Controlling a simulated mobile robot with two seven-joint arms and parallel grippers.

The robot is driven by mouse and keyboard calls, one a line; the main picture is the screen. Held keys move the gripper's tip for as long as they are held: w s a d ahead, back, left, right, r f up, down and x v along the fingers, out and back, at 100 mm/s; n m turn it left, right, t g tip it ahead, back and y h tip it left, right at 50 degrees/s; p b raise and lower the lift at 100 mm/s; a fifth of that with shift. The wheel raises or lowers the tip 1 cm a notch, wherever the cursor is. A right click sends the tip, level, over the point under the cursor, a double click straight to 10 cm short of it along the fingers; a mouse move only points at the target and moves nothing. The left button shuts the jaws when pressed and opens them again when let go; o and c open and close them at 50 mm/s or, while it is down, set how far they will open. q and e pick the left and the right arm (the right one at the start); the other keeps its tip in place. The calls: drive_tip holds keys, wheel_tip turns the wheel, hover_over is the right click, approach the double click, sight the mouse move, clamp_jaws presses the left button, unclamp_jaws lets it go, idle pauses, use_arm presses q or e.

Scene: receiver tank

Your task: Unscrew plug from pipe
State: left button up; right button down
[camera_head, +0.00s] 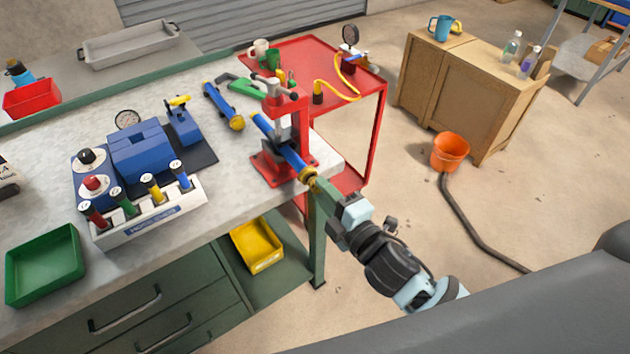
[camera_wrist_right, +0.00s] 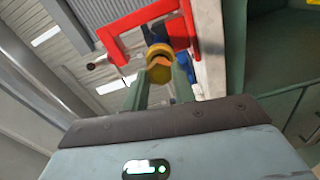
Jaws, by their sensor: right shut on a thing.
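A blue pipe (camera_head: 276,136) is clamped in a red vise (camera_head: 284,120) at the bench's right corner, its near end pointing down to the right. A brass-yellow plug (camera_head: 307,174) sits at that end; in the right wrist view the plug (camera_wrist_right: 159,64) shows between the fingers. My right gripper (camera_head: 313,182) reaches in from the lower right, lined up with the pipe, and is shut on the plug. In the wrist view my right gripper (camera_wrist_right: 160,80) has a green finger on each side of it. The plug's threads are hidden. My left gripper is not in view.
Another blue pipe (camera_head: 222,106) with a yellow end lies on the bench. A blue manifold (camera_head: 141,148), a labelled rack (camera_head: 150,214) and a green tray (camera_head: 45,264) stand to the left. A red cart (camera_head: 372,87) is behind the vise. An orange bucket (camera_head: 450,152) is on the floor.

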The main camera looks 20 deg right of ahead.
drive_tip(key=shift+s+d, duration=0.3)
drive_tip(key=shift+s, duration=0.35)
drive_tip(key=shift+p+v, duration=0.3)
drive_tip(key=shift+v, duration=1.7)
